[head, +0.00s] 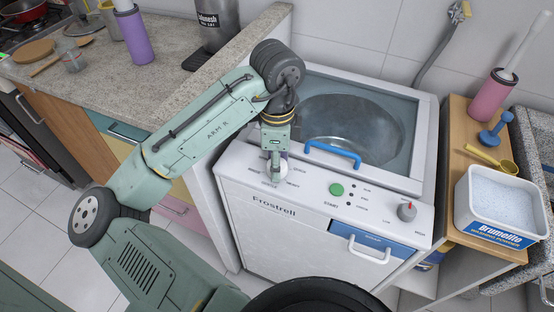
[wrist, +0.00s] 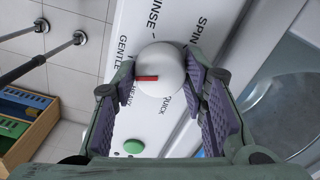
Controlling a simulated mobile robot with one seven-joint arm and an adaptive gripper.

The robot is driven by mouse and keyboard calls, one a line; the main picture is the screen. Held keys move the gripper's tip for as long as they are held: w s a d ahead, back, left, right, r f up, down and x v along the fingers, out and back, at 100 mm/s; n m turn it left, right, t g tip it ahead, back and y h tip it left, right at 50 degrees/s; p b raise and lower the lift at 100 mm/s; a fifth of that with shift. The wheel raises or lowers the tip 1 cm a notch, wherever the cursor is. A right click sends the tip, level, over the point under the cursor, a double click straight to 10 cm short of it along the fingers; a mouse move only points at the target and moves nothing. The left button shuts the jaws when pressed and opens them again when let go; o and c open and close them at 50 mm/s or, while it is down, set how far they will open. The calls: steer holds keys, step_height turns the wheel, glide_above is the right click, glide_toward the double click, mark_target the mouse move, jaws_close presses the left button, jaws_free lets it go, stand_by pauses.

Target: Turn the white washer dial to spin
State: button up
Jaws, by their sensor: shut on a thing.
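The white washer dial (wrist: 172,62) is round with a red mark on its face. The mark lies toward the picture's left, on the side of the GENTLE and HEAVY labels. The SPIN label (wrist: 199,27) is printed to the upper right of the dial, and RINSE stands above it. My gripper (wrist: 160,80) has one purple-padded finger on each side of the dial and is shut on it. In the head view my gripper (head: 274,162) reaches down to the left end of the washer's front panel (head: 310,186), largely covering the dial.
A green START button (head: 336,190) and a grey knob (head: 407,211) sit farther right on the panel. The washer lid with its blue handle (head: 333,154) is behind. A shelf with a washing powder tub (head: 500,205) stands right; a counter (head: 150,70) is left.

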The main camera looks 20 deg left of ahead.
steer(key=m, duration=0.7)
steer(key=m+b, duration=0.1)
steer(key=m, duration=0.5)
steer(key=shift+m, duration=0.4)
steer(key=m, duration=0.7)
steer(key=shift+f+b, duration=0.1)
steer(key=shift+b, duration=0.25)
steer(key=m, duration=0.6)
steer(key=shift+m+b, duration=0.35)
steer(key=shift+m, duration=0.05)
steer(key=o, duration=1.2)
steer(key=shift+r, duration=0.2)
step_height(320, 180, up, 12)
steer(key=shift+f, duration=0.1)
